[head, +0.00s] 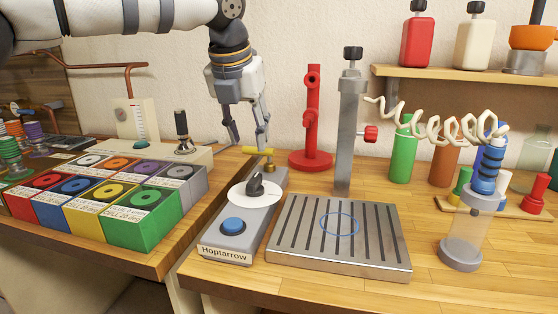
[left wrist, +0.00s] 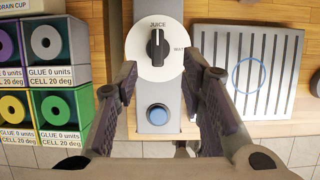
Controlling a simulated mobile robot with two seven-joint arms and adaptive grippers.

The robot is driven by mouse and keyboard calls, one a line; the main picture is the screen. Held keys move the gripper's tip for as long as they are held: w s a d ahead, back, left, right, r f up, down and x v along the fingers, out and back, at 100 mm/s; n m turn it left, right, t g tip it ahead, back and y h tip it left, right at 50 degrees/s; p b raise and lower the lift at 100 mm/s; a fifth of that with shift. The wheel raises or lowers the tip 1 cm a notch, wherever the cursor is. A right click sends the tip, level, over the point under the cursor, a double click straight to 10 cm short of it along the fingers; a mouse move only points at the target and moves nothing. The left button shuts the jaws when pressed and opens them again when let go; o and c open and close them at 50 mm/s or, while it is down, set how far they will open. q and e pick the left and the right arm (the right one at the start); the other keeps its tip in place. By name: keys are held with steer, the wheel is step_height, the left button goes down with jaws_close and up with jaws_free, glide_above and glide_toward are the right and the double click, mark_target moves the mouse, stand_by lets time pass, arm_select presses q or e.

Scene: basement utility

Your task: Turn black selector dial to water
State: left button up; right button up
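The black selector dial (head: 255,186) sits on a white disc on a grey box with a blue button, labelled "Hoptarrow". In the left wrist view the dial (left wrist: 157,48) has its white mark pointing up to "JUICE". A partly hidden label starting with "WA" (left wrist: 181,49) is at the disc's right. My left gripper (head: 249,147) is open and empty, pointing down above and behind the dial in the head view. In the left wrist view its fingers (left wrist: 162,78) are spread to either side, apart from the dial. My right gripper is not in view.
A slotted metal drip tray (head: 340,235) lies right of the box. Behind stand a grey post (head: 347,135) with a coiled hose and a red stand (head: 313,120). Coloured boxes (head: 143,222) are at left.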

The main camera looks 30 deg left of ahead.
mark_target(254, 178)
arm_select(q)
steer(key=x, duration=0.7)
steer(key=s+x, duration=0.1)
steer(key=x, duration=0.2)
steer(key=shift+w+a+f, duration=0.1)
steer(key=shift+w+f, duration=0.05)
steer(key=shift+f, duration=0.4)
jaws_close()
